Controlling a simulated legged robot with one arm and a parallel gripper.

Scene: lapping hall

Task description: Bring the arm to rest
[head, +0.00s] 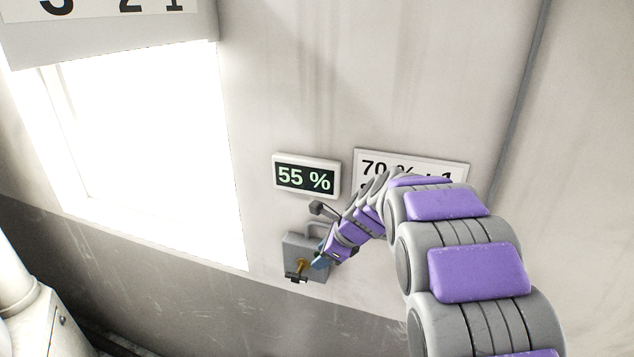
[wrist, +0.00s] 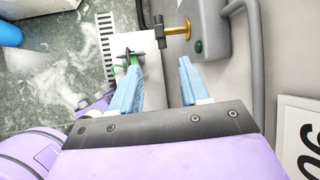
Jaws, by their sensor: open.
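My arm, purple and grey, reaches from the lower right toward the wall in the head view. My gripper (head: 319,262) is at the right side of a grey wall box (head: 293,245), close to a brass fitting (head: 300,266) on its front. In the wrist view my gripper (wrist: 160,84) has its two light blue fingers apart, with nothing held between them. The brass fitting (wrist: 177,31) with a dark crosspiece lies just beyond the fingertips. The grey box (wrist: 215,38) with a green button is beyond the right finger. I cannot tell whether a finger touches the box.
A display (head: 306,176) reading 55 % hangs above the box. A sign (head: 372,166) starting with 70 % is partly hidden by my arm. A bright window (head: 145,140) is at left. A green item (wrist: 131,60) shows beyond the left finger, above a speckled floor (wrist: 65,55).

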